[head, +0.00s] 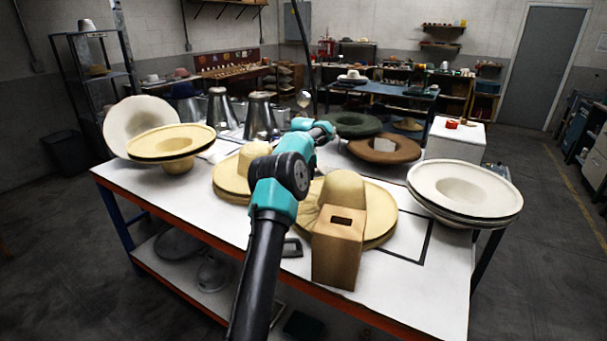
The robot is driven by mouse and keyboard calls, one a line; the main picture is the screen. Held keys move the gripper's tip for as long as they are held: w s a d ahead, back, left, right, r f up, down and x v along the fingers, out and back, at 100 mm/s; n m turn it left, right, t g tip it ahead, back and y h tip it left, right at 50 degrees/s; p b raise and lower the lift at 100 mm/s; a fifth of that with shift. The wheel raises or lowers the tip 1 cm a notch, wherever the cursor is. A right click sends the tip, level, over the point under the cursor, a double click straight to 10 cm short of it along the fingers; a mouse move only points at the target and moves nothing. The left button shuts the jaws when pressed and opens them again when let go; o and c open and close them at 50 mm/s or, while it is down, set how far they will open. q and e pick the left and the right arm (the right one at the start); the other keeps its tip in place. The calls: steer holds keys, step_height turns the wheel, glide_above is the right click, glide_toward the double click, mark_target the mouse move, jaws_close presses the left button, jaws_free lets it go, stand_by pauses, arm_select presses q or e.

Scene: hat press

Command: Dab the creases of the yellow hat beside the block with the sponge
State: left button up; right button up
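A tan block (337,255) with a dark slot stands upright at the table's front edge. A yellow hat (378,210) with a wide brim lies right behind it, its crown partly hidden by the block. Another yellow hat (230,176) lies to the left, partly covered by my arm. A small pale cuboid (383,145) sits at the brown hat; I cannot tell whether it is the sponge. One arm, seemingly my left, reaches up over the table between the yellow hats. Its end is near the back, small and partly hidden, so its fingers are unclear. My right gripper is not in view.
A brown hat (384,151) and a green hat (352,124) lie at the back. Stacked cream hats (464,190) overhang the right edge. A pale yellow hat (170,142) stands left, near metal cones (261,117). Bare white tabletop shows at front right.

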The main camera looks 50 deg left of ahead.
arm_select(q)
steer(key=shift+f, duration=0.15)
steer(key=shift+f, duration=3.75)
steer(key=shift+f, duration=0.65)
steer(key=shift+r, duration=7.1)
steer(key=shift+r, duration=1.8)
